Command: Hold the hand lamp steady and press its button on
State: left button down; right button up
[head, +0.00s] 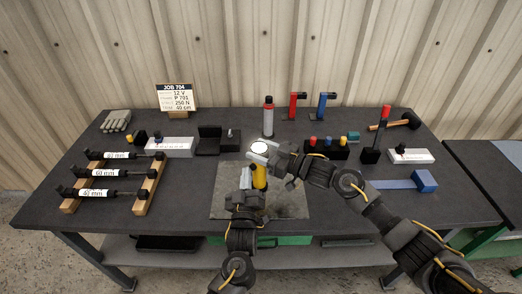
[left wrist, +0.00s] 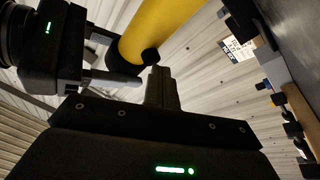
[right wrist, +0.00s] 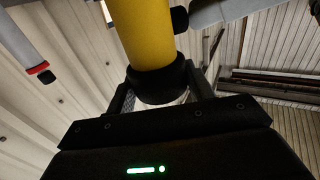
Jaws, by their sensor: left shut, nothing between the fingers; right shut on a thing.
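The yellow hand lamp (head: 259,177) stands roughly upright above the grey mat, its round white lens (head: 259,147) facing up. The lens looks bright; I cannot tell whether it is lit. My right gripper (head: 267,157) is shut on the lamp; in the right wrist view the lamp's black end (right wrist: 158,80) is between its fingers. A black button (right wrist: 180,20) juts from the lamp's side and also shows in the left wrist view (left wrist: 150,56). My left gripper (head: 246,182) is shut and empty beside the lamp, its fingertips close to the button; contact is unclear.
A red-capped canister (head: 268,118) stands behind the lamp. Red and blue clamps (head: 310,105), a block with coloured knobs (head: 328,148) and a hammer (head: 395,122) are to the right. Labelled cylinders on wooden racks (head: 150,183) lie left. The grey mat (head: 290,205) is bare around the arms.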

pick_arm(q)
jog(key=shift+s+a, duration=0.2)
jog(key=shift+s, duration=0.05)
jog(key=s+a, duration=0.4)
jog(key=shift+s+a, duration=0.15)
jog(key=shift+a, duration=0.05)
dwell(0.4)
pick_arm(e)
jog(key=o, duration=1.2)
